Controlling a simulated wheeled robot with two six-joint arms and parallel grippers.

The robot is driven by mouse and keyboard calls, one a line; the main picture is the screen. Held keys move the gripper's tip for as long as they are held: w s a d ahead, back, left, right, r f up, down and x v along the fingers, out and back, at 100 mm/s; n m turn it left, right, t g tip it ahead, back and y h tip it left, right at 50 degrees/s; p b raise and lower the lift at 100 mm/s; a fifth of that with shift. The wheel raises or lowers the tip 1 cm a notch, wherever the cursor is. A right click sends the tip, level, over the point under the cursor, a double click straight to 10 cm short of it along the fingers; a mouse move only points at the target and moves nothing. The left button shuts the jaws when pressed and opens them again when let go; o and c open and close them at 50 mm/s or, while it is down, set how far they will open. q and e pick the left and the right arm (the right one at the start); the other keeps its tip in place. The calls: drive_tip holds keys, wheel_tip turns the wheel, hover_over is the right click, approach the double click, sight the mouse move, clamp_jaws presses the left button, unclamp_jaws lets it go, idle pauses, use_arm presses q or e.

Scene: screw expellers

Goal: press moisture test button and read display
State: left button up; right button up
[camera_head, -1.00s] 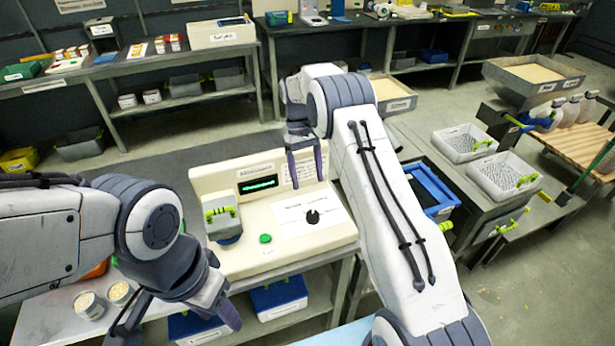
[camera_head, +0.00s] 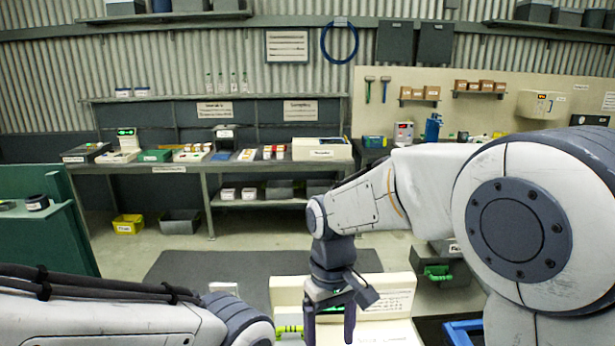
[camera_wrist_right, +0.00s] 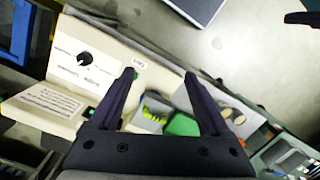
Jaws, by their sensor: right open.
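The cream moisture tester (camera_head: 398,279) shows only in part at the bottom of the head view, with my right gripper (camera_head: 330,328) in front of it. In the right wrist view, its panel with a black knob (camera_wrist_right: 84,58) is at the left. A green spot, seemingly the test button (camera_wrist_right: 136,75), shows at the left fingertip, beside a small white label (camera_wrist_right: 139,63); contact cannot be told. The display (camera_wrist_right: 88,112) is mostly hidden by the gripper and unreadable. My right gripper (camera_wrist_right: 160,75) is open and empty. My left gripper is out of view.
A lime-green clamp handle (camera_wrist_right: 156,108) and a green object (camera_wrist_right: 183,124) lie below the fingers in the wrist view. A back bench (camera_head: 180,168) carries boxes and instruments. A blue tray (camera_head: 463,331) is at the right. Floor lies clear between the bench and the tester.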

drive_tip(key=s+f+n+t+y, duration=0.1)
drive_tip(key=s+n, duration=0.1)
drive_tip(key=s, duration=1.5)
drive_tip(key=shift+s+d+t, duration=0.2)
drive_tip(key=shift+d+t, duration=0.1)
drive_tip(key=shift+d, duration=0.05)
